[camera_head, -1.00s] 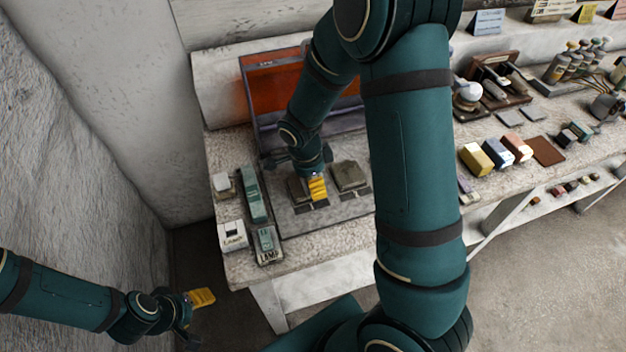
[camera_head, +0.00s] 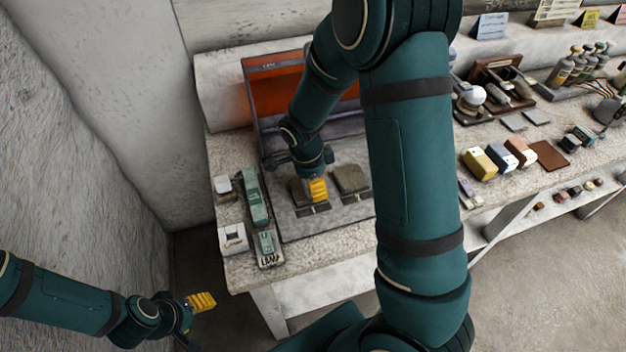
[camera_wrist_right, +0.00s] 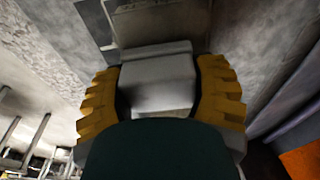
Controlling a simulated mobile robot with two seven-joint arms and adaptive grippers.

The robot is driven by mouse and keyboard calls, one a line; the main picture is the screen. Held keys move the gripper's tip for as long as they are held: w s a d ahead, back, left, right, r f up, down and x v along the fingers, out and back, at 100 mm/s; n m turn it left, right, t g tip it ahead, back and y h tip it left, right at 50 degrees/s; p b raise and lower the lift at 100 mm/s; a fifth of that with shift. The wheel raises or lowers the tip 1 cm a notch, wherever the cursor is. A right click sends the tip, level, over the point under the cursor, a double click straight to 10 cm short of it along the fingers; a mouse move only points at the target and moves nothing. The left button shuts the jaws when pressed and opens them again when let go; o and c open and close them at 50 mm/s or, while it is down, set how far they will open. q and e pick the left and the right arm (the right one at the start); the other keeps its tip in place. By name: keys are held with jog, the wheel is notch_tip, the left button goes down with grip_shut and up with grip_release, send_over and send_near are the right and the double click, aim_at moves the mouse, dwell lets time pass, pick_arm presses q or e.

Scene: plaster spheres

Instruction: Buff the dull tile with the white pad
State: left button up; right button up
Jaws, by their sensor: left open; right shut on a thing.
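My right gripper (camera_head: 317,190) is low over the grey board (camera_head: 290,227) on the bench, beside a dull grey-brown block (camera_head: 298,190). In the right wrist view, its yellow fingers (camera_wrist_right: 162,95) are shut on a pale grey-white block (camera_wrist_right: 158,80), probably the white pad. The head view hides this block behind the fingers, so I cannot tell whether it touches anything. A second dull block (camera_head: 350,179) sits to the right on the board. I cannot tell which surface is the dull tile. My left gripper (camera_head: 203,301) is open and empty, off the bench at lower left.
A case with an orange-red inside (camera_head: 268,82) stands open behind the board. Green blocks (camera_head: 255,200) and a white box (camera_head: 232,238) lie left of it. Yellow, blue and pinkish blocks (camera_head: 479,163) are on the right. My right arm hides the bench middle.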

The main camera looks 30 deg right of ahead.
jog(key=shift+s+a+b, duration=0.15)
jog(key=shift+s, duration=0.5)
jog(key=shift+s+a+b, duration=0.15)
jog(key=shift+s, duration=0.45)
jog(key=shift+w+d+r, duration=0.1)
jog(key=shift+w+d, duration=0.15)
jog(key=shift+w, duration=0.65)
jog(key=shift+w+d, duration=0.2)
jog(key=shift+w, duration=0.7)
jog(key=shift+s, duration=0.15)
jog(key=shift+s+a, duration=0.25)
jog(key=shift+s, duration=0.55)
jog(key=shift+s+a, duration=0.2)
jog(key=shift+s, duration=0.65)
jog(key=shift+w, duration=0.1)
